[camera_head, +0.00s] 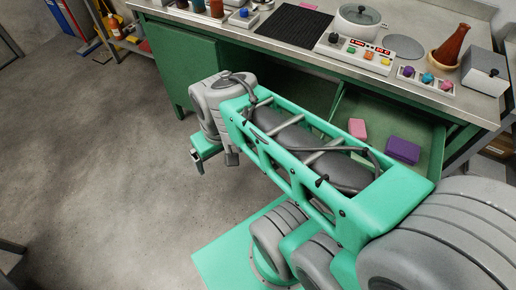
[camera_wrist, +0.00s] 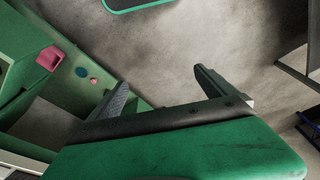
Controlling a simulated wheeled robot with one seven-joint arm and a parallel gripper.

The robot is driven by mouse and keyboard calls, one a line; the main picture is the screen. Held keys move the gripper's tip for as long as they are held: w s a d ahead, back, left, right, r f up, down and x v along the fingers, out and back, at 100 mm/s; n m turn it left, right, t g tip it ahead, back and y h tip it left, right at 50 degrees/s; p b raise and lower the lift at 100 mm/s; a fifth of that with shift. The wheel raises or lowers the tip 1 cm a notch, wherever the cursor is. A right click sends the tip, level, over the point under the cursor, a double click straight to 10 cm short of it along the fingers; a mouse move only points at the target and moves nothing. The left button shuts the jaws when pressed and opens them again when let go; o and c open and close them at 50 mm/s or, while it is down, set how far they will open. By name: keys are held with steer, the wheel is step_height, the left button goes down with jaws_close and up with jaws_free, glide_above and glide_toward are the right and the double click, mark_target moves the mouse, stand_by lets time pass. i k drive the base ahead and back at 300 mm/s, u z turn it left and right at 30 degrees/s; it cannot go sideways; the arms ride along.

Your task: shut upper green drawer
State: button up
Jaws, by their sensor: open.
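A green drawer (camera_head: 385,117) stands pulled out under the right part of the bench in the head view. A pink block (camera_head: 357,128) and a purple block (camera_head: 402,150) lie in it. My arm hides its near left part and much of its front. My gripper (camera_head: 214,161) is over the floor, left of the drawer and apart from it. In the wrist view my gripper (camera_wrist: 163,82) has its two fingers spread, with nothing but floor between them. Green bench or drawer panels with a pink block (camera_wrist: 50,58) show at left there.
The metal benchtop (camera_head: 285,40) carries a pot (camera_head: 358,20), a control box (camera_head: 355,54), a brown flask (camera_head: 451,45) and a small tray of coloured knobs (camera_head: 426,82). A green cabinet (camera_head: 185,65) stands at left under the bench. The grey floor (camera_head: 90,170) at left is clear.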

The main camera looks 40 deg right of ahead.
mark_target(382, 119)
steer(key=z, duration=0.15)
steer(key=k, duration=0.3)
steer(key=z, duration=1.95)
steer(key=k, duration=1.3)
steer(key=u, duration=0.5)
steer(key=i, duration=0.85)
steer(key=u, duration=0.65)
